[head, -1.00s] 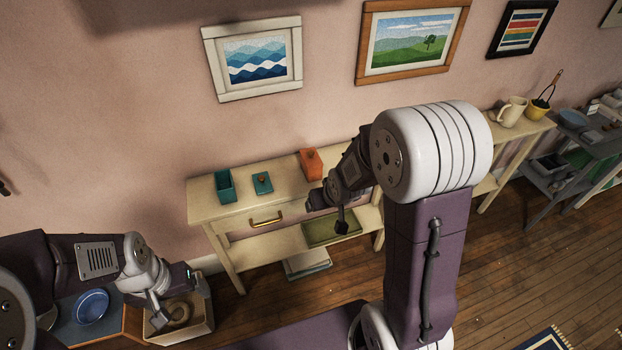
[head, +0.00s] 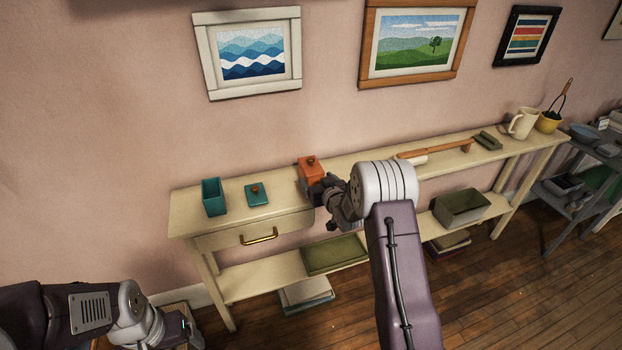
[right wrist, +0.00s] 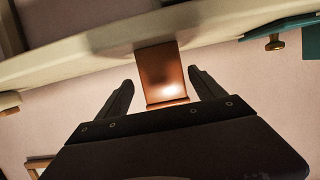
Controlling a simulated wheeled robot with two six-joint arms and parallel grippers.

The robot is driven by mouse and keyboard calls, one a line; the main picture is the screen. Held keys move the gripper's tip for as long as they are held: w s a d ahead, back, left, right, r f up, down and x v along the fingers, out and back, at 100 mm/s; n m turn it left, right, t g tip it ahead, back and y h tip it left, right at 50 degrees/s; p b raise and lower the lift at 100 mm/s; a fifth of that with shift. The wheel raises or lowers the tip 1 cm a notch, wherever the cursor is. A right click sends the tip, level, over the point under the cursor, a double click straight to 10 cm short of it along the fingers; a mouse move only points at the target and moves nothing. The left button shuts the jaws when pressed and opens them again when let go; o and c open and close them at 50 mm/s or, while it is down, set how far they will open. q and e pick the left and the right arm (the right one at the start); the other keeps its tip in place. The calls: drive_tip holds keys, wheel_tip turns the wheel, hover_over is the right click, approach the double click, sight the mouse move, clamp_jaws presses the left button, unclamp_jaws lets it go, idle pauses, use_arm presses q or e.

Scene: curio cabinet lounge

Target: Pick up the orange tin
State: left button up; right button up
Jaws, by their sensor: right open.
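The orange tin (head: 311,170), with a small knob on its lid, stands on the cream console table (head: 370,158) against the wall. My right gripper (head: 318,187) is at the tin's front right side in the head view, its fingers partly hidden. In the right wrist view the tin (right wrist: 161,74) lies between the two open fingers of the right gripper (right wrist: 160,84), with a gap on each side. My left arm (head: 130,318) is at the lower left; its fingertips are not clearly visible.
A teal open box (head: 213,196) and a teal lid with a knob (head: 256,194) sit left of the tin. A drawer with a brass handle (head: 259,236) is below.

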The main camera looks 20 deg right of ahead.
sight(312, 164)
drive_tip(key=x, duration=0.5)
drive_tip(key=shift+w+a+r, duration=0.1)
drive_tip(key=shift+a+r, duration=0.15)
drive_tip(key=shift+r, duration=0.1)
drive_tip(key=shift+c, duration=0.9)
drive_tip(key=c, duration=1.4)
drive_tip(key=shift+r, duration=0.1)
drive_tip(key=shift+r, duration=0.65)
wheel_tip(312, 164, up, 3)
drive_tip(key=shift+f, duration=0.15)
drive_tip(key=s+d+r, duration=0.2)
drive_tip(key=s, duration=0.1)
drive_tip(key=s+d+r+p, duration=0.1)
drive_tip(key=s+d+r, duration=0.1)
drive_tip(key=s+d, duration=0.1)
drive_tip(key=s+d+r+p, duration=0.1)
drive_tip(key=s+d+r, duration=0.1)
drive_tip(key=s, duration=0.1)
drive_tip(key=shift+s+d+r, duration=0.1)
drive_tip(key=shift+d+r, duration=0.05)
drive_tip(key=shift+r, duration=0.25)
